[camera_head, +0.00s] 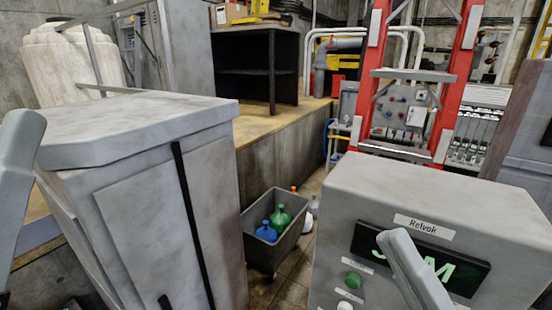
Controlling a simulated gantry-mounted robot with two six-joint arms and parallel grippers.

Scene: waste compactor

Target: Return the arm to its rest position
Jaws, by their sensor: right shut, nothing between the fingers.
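The grey rounded end of my right arm, with the right gripper (411,265), comes up from the bottom edge in front of the control box. I make out nothing held there, and the separate fingers are hard to tell. A grey link of my left arm (14,185) stands at the left edge; its gripper does not show. The grey compactor cabinet (150,215) fills the left middle. The grey control box (440,205) at the lower right has a "Relvok" label, a dark display with green characters partly hidden by my right arm, and a green button (353,280).
A dark grey bin (262,257) with blue and green bottles stands on the floor between cabinet and control box. A concrete ledge (285,140) carries a black shelf (256,65). The floor gap between cabinet and box is narrow.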

